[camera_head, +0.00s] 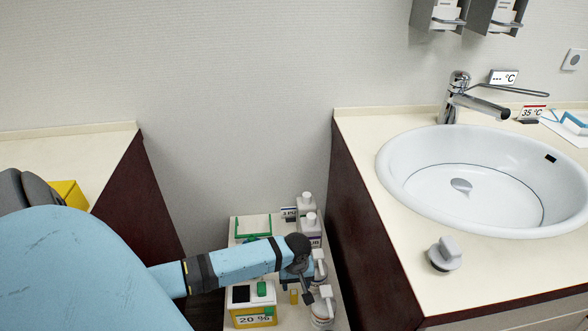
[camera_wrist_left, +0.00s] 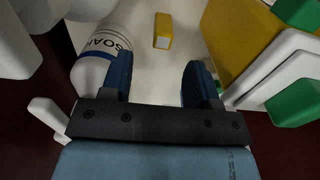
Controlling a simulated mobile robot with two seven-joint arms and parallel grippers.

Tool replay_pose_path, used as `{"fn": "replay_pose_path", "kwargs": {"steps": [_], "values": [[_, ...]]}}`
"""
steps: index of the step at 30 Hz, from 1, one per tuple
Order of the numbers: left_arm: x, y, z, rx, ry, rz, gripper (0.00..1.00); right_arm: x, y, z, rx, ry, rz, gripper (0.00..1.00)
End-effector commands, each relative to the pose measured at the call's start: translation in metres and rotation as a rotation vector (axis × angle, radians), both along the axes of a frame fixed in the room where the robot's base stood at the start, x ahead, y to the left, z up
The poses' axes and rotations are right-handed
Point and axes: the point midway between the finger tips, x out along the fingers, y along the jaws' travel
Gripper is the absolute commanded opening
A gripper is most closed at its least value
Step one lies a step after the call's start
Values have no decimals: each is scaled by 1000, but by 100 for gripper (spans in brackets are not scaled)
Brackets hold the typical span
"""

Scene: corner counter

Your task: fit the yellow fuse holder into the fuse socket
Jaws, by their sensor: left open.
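A small yellow block, which looks like the fuse holder (camera_head: 293,297), stands on the low cart between a boxy device and the bottles. It also shows in the left wrist view (camera_wrist_left: 163,31), beyond the fingertips and apart from them. My left gripper (camera_head: 306,290) reaches over the cart from the left and points down. In the left wrist view its two blue fingers (camera_wrist_left: 157,72) are apart with nothing between them. I cannot make out the fuse socket for certain. My right gripper is not in view.
A yellow and white device (camera_head: 252,306) reading 20 % stands left of the block. White bottles (camera_head: 321,308) stand close on the right; one soap bottle (camera_wrist_left: 95,55) is beside a finger. The cart sits between two counters. A sink (camera_head: 480,180) is on the right counter.

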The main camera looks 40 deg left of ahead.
Motion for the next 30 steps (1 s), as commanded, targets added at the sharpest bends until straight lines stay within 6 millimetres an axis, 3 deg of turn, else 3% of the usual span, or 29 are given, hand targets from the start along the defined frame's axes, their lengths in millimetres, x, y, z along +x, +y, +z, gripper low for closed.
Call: {"fn": "replay_pose_path", "kwargs": {"steps": [3, 13, 21, 30], "values": [[0, 0, -25, 1, 1, 1, 55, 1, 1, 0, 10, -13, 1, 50], [-1, 1, -48, 1, 0, 0, 55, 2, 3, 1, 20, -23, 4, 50], [-6, 2, -88, 2, 1, 0, 55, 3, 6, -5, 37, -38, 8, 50], [-6, 2, -92, 2, 0, 0, 53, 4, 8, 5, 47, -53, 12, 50]]}}
